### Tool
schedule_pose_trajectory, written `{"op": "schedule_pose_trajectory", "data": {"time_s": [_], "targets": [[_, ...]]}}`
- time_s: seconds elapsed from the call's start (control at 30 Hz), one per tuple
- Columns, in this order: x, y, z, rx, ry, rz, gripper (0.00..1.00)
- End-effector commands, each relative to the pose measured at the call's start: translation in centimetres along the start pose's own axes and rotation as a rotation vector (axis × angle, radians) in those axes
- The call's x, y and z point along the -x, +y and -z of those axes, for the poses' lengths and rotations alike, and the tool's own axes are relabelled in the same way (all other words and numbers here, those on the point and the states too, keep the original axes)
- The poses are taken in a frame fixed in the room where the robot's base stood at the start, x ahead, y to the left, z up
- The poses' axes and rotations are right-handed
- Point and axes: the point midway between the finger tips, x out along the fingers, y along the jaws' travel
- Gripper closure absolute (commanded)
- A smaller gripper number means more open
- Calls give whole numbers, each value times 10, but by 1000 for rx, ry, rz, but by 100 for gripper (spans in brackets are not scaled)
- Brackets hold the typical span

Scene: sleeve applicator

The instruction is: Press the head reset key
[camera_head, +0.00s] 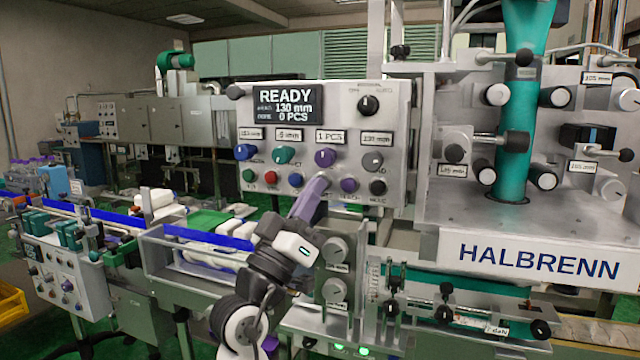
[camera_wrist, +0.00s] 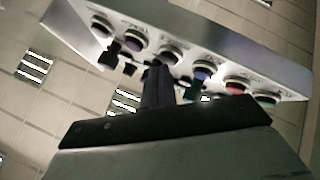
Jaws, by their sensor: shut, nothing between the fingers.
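The control panel (camera_head: 318,112) carries a lower row of round keys: green (camera_head: 249,176), red (camera_head: 271,178), blue (camera_head: 295,180), purple (camera_head: 348,185) and dark (camera_head: 378,187). Another key between blue and purple is hidden behind my gripper. The key labels are too small to read, so I cannot tell which is the head reset key. My gripper (camera_head: 321,180) is shut and empty, its fingers pointing at the panel. In the wrist view its fingertips (camera_wrist: 159,68) are close to a pale-rimmed dark key (camera_wrist: 168,56); I cannot tell whether they touch.
Above the keys are a blue knob (camera_head: 244,152), a teal knob (camera_head: 283,155), a purple knob (camera_head: 325,157) and a grey knob (camera_head: 373,161). The display (camera_head: 287,105) reads READY, 130 mm, 0 PCS. Two round knobs (camera_head: 334,250) sit below the panel, right of my gripper.

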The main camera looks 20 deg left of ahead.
Motion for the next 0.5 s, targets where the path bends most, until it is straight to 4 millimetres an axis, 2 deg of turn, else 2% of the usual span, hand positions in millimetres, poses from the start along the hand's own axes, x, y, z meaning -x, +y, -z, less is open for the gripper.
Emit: {"op": "schedule_pose_trajectory", "data": {"time_s": [0.2,0.5], "targets": [[8,5,5,-2,1,1,100],[9,6,6,-1,1,1,100]]}}
